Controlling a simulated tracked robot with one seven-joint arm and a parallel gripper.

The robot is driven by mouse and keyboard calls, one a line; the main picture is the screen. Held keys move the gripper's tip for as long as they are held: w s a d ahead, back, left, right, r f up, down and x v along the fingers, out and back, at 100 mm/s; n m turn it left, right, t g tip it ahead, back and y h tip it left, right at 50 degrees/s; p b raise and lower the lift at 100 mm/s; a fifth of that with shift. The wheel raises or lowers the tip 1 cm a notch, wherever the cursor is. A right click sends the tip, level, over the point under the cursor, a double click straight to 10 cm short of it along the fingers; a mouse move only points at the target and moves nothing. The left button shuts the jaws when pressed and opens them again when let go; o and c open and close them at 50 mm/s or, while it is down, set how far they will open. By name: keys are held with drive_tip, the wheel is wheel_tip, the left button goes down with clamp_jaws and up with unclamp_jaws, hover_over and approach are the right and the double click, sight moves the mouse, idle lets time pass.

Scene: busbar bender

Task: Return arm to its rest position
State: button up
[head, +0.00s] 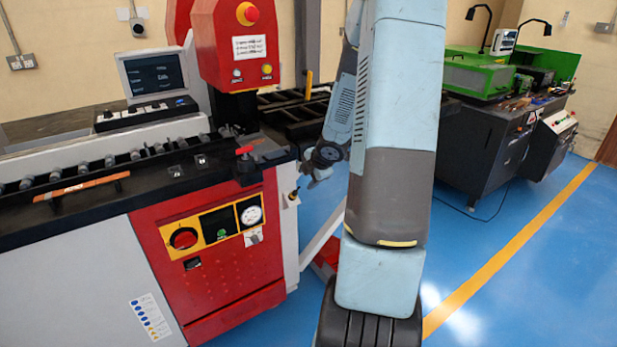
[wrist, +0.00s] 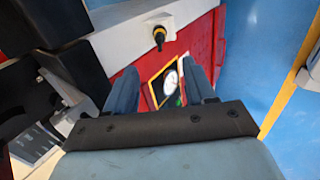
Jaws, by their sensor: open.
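My arm (head: 395,110) fills the middle of the head view, with its forearm hanging behind the large upper link. My gripper (head: 312,178) is low beside the right end of the red and white busbar bender (head: 215,265), and partly hard to make out there. In the wrist view my gripper (wrist: 162,88) shows two blue-grey fingers spread apart with nothing between them. The bender's gauge (wrist: 171,82) and yellow-framed panel (wrist: 160,84) show beyond the gap. A black knob (wrist: 159,36) on the white edge is ahead of the fingers, apart from them.
The bender's red head with an emergency stop (head: 247,14) and a monitor (head: 153,74) stand at left. A red-handled clamp (head: 245,153) sits on its corner. A green and black machine (head: 490,120) stands back right. Blue floor (head: 530,270) with a yellow line is clear at right.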

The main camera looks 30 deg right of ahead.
idle(0.4)
drive_tip(key=s+a+r+m+h, duration=0.2)
drive_tip(key=s+r+m, duration=0.1)
drive_tip(key=r, duration=0.3)
drive_tip(key=s+a+r+m+h, duration=0.1)
drive_tip(key=s+a+r+m, duration=0.1)
drive_tip(key=a+r+m, duration=0.3)
drive_tip(key=s+r+m+h, duration=0.2)
drive_tip(key=s+r, duration=0.1)
drive_tip(key=r, duration=0.4)
drive_tip(key=s+a+r+m+y, duration=0.2)
drive_tip(key=s+a+r+m, duration=0.2)
drive_tip(key=s+a, duration=0.3)
drive_tip(key=s+a+r+m+g+y, duration=0.1)
drive_tip(key=s+a+r+m+y, duration=0.1)
drive_tip(key=s+a, duration=0.5)
drive_tip(key=s+r+m, duration=0.1)
drive_tip(key=s+m, duration=0.1)
drive_tip(key=s, duration=0.3)
drive_tip(key=shift+s+r+g+y, duration=0.15)
drive_tip(key=shift+r+g+y, duration=0.15)
drive_tip(key=shift+r+y, duration=0.1)
drive_tip(key=shift+a, duration=0.1)
